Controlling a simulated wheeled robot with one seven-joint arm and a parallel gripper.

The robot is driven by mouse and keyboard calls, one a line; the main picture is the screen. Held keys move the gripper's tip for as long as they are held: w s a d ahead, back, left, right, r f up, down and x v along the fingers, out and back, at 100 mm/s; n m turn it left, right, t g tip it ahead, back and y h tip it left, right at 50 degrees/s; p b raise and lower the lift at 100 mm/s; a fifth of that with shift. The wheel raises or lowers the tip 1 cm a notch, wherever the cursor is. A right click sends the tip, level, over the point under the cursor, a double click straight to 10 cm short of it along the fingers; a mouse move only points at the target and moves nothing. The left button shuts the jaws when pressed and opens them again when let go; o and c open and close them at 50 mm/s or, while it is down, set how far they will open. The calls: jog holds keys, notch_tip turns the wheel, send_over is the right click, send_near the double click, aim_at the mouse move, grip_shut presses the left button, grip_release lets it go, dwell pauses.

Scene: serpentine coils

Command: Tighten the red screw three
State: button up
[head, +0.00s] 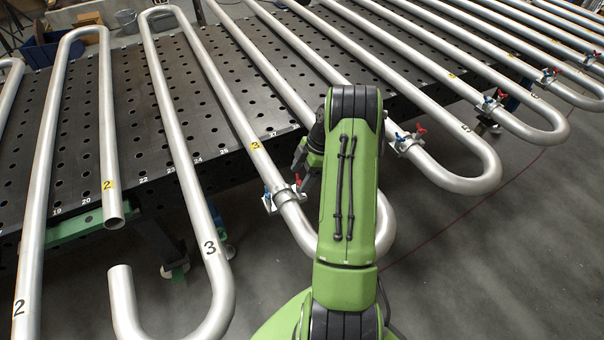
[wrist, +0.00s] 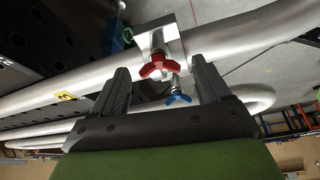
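The red screw (head: 298,181) is on the metal clamp (head: 282,197) around the tube with the yellow 3 label. The blue screw (head: 267,192) is on the same clamp, on its left. In the wrist view, the red wing-shaped screw (wrist: 165,65) appears between and slightly beyond the fingertips of my gripper (wrist: 160,70). The blue screw (wrist: 178,97) shows below it. My gripper is open, with a finger to each side and a gap around the red screw; contact is not visible. In the head view, my arm partly hides my gripper (head: 304,168) just above the clamp.
Long silver serpentine tubes (head: 215,255) lie across a black perforated table (head: 140,120), with bends overhanging its front edge. Another clamp (head: 406,143) with red and blue screws is to the right of my arm. Grey floor (head: 480,270) is open at the lower right.

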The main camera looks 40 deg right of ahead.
jog(key=c, duration=1)
jog(key=shift+o, duration=0.2)
